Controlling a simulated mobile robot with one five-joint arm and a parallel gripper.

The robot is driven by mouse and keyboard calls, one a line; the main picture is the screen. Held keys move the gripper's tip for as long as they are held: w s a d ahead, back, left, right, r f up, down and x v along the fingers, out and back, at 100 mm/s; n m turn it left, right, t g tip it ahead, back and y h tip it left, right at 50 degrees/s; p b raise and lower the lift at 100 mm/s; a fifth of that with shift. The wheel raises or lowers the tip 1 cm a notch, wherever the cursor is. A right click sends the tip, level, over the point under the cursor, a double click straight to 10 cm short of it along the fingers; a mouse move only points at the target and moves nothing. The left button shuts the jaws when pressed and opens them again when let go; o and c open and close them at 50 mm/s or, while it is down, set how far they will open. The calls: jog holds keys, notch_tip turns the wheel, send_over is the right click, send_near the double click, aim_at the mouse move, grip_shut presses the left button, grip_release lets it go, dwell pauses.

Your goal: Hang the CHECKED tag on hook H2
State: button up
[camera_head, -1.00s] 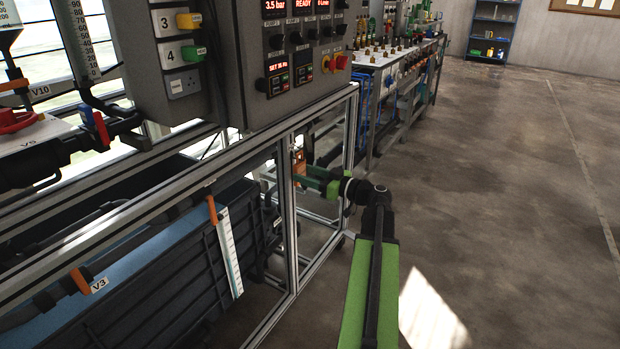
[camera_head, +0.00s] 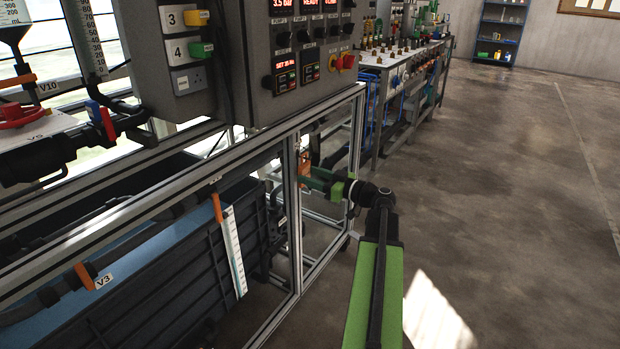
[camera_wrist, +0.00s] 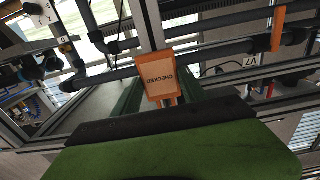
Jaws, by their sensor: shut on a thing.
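My gripper (camera_head: 318,179) is at the end of my green arm, beside the metal frame under the control cabinet. It is shut on the orange CHECKED tag (camera_wrist: 160,79), whose dark lettering shows in the wrist view. In the head view the tag (camera_head: 304,163) is a small orange patch at the fingertips, close to a frame post. I cannot tell whether the tag touches the post. I cannot make out hook H2 in either view.
The aluminium frame (camera_head: 291,215) and a dark tank (camera_head: 190,265) stand left of my arm. The grey control cabinet (camera_head: 285,55) overhangs the gripper. A pipe with a V1 label (camera_wrist: 250,62) crosses behind the tag. Open floor (camera_head: 510,200) lies to the right.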

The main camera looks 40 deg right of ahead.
jog(key=shift+f, duration=0.15)
jog(key=o, duration=1.4)
jog(key=shift+s, duration=0.15)
jog(key=shift+v, duration=3.3)
jog(key=v, duration=1.7)
jog(key=shift+s+f, duration=0.1)
jog(key=shift+s, duration=0.15)
